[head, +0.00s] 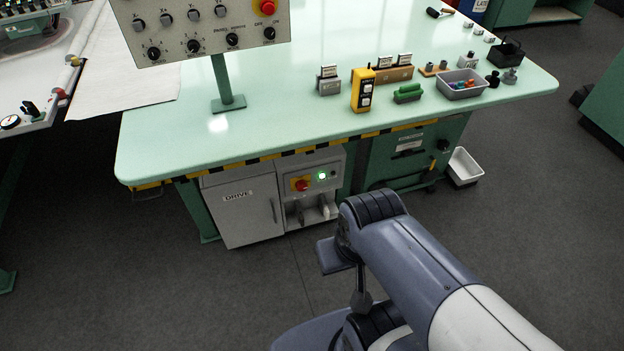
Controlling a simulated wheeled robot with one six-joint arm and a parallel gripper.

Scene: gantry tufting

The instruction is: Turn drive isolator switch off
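The grey-white drive cabinet (250,215), labelled "DRIVE", stands under the front edge of the green workbench. Its right part carries a red rotary switch on a yellow plate (302,184), which looks like the drive isolator. A green lamp (322,176) glows just right of the switch, with a small dark round fitting beside it. The exact angle of the switch handle is too small to tell. My arm rises from the lower right, its bend in front of and to the right of the cabinet. No gripper fingers can be made out.
The light green workbench (240,135) overhangs the cabinet with a yellow-black striped edge. A control panel (205,28) with a red button stands on it. A green cabinet (405,155) and a white bin (465,167) are to the right. The floor in front is clear to the left.

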